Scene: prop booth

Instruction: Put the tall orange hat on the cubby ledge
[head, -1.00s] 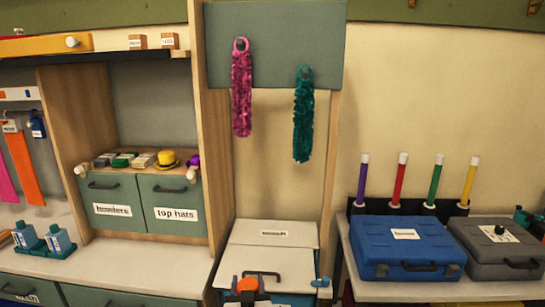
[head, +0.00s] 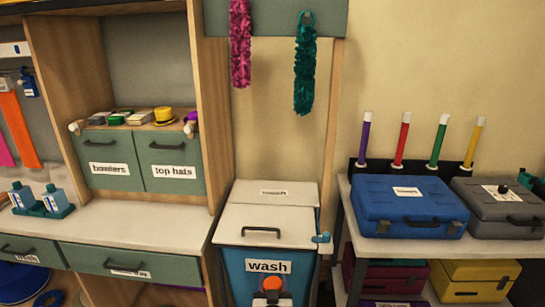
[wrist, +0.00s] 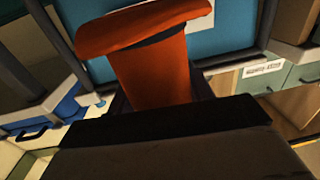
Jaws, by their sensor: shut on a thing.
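The tall orange hat (wrist: 157,75) is in my gripper (wrist: 162,98), which is shut on its crown. In the wrist view the brim is at the top, away from the jaws, with a dark band beside it. In the head view the hat (head: 272,284) shows small and low, in front of the wash bin, and my gripper is partly cut off by the bottom edge. The cubby ledge (head: 112,129) is to the upper left, above the bowlers and top hats drawers.
The wash bin (head: 233,268) with a pale lid stands behind the hat. A wooden upright (head: 213,130) borders the cubby's right side. A pale counter (head: 140,228) lies below the drawers, with bottles (head: 52,197) at its left. A blue case (head: 408,205) sits on the right shelf.

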